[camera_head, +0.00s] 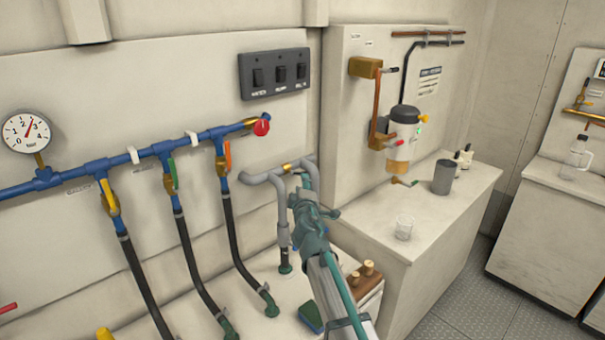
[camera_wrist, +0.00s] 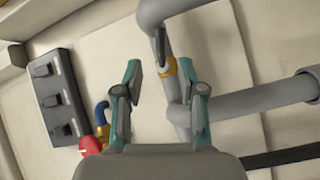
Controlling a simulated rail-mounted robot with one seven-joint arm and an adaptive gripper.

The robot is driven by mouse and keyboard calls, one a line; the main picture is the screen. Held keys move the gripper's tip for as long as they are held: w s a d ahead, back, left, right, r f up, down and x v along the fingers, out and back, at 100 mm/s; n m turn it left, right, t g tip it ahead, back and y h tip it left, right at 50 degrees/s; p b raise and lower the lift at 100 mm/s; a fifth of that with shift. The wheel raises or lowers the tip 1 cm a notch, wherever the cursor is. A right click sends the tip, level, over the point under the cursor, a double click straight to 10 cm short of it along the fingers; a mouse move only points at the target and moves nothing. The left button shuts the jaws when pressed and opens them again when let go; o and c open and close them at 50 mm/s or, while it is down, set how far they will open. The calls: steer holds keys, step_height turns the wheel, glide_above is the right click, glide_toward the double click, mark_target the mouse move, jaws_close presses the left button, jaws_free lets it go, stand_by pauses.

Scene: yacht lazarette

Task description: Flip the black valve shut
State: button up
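In the wrist view a short dark lever (camera_wrist: 161,46) stands at a brass collar (camera_wrist: 166,67) on a grey pipe; this looks like the black valve. My gripper (camera_wrist: 167,82) is open, its two teal fingers apart. The grey pipe and collar show in the gap between the fingertips, and I see no clear contact. In the head view my gripper (camera_head: 310,190) is at the grey pipes (camera_head: 283,210), right of the blue manifold. A brass fitting (camera_head: 288,168) shows there, but my gripper hides the lever.
A black switch panel (camera_head: 274,73) is above.

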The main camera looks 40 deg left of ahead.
mark_target(299, 173)
steer(key=p+x, duration=0.1)
steer(key=x, duration=0.7)
steer(key=shift+d+f, duration=0.1)
jaws_close()
